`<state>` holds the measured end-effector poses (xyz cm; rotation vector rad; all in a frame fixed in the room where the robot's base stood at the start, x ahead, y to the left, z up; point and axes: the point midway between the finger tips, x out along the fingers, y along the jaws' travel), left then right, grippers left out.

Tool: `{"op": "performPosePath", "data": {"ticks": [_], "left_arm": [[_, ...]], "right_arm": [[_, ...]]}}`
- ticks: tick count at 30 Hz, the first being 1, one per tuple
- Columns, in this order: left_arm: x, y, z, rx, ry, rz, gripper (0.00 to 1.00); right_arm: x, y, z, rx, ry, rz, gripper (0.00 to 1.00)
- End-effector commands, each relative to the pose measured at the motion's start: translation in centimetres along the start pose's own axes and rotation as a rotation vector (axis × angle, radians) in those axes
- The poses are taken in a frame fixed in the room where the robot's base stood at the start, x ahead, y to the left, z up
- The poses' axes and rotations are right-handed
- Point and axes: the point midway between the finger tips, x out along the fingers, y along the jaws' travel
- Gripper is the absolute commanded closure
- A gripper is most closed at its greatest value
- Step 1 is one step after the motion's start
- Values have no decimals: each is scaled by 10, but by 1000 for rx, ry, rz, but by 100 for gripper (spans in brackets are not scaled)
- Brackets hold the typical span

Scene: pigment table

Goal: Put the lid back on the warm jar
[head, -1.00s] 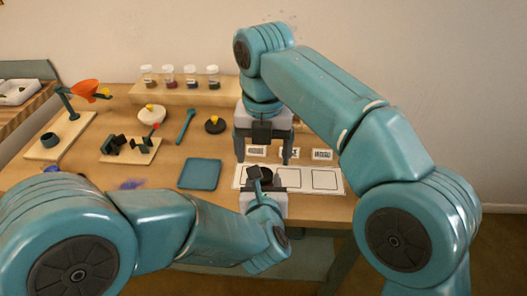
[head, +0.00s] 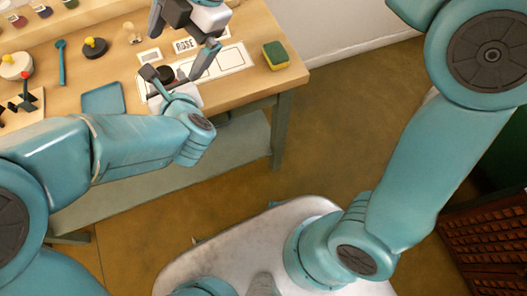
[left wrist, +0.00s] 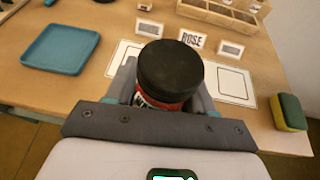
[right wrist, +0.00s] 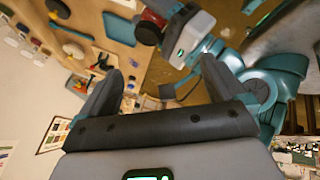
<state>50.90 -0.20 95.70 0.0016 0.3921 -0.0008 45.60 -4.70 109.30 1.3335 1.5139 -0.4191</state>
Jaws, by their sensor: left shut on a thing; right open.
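The jar (left wrist: 168,85) has a red label and a black lid (left wrist: 170,62) sitting on its top. My left gripper (left wrist: 165,95) is shut around the jar's body and holds it upright near the front of the white mat. In the head view the jar's dark top (head: 166,73) shows between the left fingers. My right gripper (head: 176,50) is open and empty, close above and beside the jar. In the right wrist view the jar (right wrist: 150,27) is beyond the open fingers, near the top. The label is only partly readable.
A white mat (left wrist: 233,83) with marked squares lies under the grippers, with a ROSE card (head: 185,45) behind it. A green and yellow sponge (head: 276,56) is at the right table edge. A blue tray (head: 102,98) and a black disc with yellow knob (head: 95,47) are to the left.

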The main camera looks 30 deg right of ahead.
Motion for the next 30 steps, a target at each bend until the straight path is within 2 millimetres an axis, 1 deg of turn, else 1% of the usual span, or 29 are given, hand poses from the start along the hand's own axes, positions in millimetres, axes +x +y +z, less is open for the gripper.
{"op": "performPosePath", "data": {"ticks": [1,3,7,11,14,16,19,23,26,29,30], "left_arm": [[0,0,0,0,-1,0,100],[0,0,0,0,-1,0,100],[0,0,0,0,-1,0,100],[0,0,0,0,-1,0,100],[0,0,0,0,-1,0,100],[0,0,0,0,-1,0,100],[0,0,0,0,-1,0,100],[0,0,0,0,-1,0,100],[0,0,0,0,-1,0,100],[0,0,0,0,-1,0,100],[0,0,0,0,-1,0,100]], "right_arm": [[-7,-8,3,124,27,50,2],[-12,-16,5,293,66,111,2],[-18,-29,11,556,124,195,2],[-16,-43,21,780,163,252,2],[-4,-56,33,938,171,270,2],[14,-68,44,1041,153,262,2],[48,-84,61,1113,93,210,2],[89,-104,76,1117,10,125,2],[121,-123,86,1092,-56,45,2],[159,-149,96,1049,-128,-59,2],[175,-163,100,1024,-158,-109,2]]}}
